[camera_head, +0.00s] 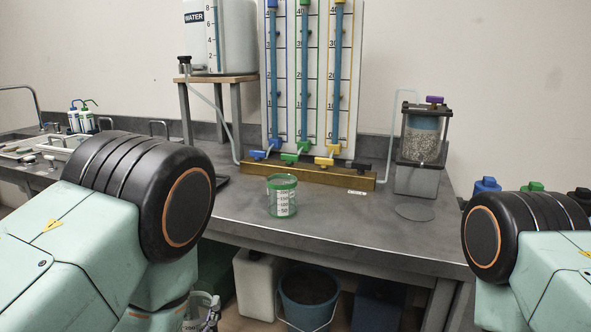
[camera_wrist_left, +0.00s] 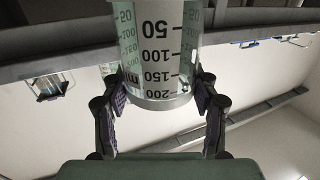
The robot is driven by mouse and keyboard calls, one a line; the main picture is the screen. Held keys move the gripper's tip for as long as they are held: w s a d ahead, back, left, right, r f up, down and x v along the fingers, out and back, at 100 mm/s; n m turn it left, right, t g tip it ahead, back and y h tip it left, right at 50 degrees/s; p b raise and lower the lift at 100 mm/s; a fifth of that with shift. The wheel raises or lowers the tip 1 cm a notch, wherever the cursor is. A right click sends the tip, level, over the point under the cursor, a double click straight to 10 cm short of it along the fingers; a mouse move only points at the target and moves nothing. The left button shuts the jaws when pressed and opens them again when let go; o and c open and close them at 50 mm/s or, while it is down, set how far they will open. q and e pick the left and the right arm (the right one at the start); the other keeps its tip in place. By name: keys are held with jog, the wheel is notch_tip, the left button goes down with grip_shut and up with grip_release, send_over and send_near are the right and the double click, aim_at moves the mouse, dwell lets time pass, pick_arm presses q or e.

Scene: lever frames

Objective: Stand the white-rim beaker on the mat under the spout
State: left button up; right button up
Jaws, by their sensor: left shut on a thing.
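The white-rim beaker (camera_wrist_left: 158,62) is clear, with black volume marks, and fills the middle of the left wrist view. My left gripper (camera_wrist_left: 162,95) is shut on it, one finger pad on each side near the pale rim. In the head view the beaker (camera_head: 198,303) shows partly behind my left arm, low in front of the bench, with the gripper (camera_head: 210,318) beside it. A thin dark round mat (camera_head: 414,212) lies on the bench at the right, in front of the sand-filled column (camera_head: 424,142). I cannot clearly make out the spout. My right gripper is out of view.
A bucket (camera_head: 308,292) and a white container (camera_head: 254,285) stand below. Capped bottles (camera_head: 486,186) are at the right.

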aim_at(193, 328)
pick_arm(q)
jog(key=s, duration=0.1)
jog(key=s+f, duration=0.1)
jog(key=s, duration=0.1)
jog(key=shift+d+f, duration=0.1)
jog(key=shift+f, duration=0.05)
jog(key=shift+s, duration=0.45)
jog(key=shift+w+f, duration=0.1)
jog(key=shift+w, duration=0.1)
jog(key=shift+s, duration=0.15)
jog(key=shift+d, duration=0.15)
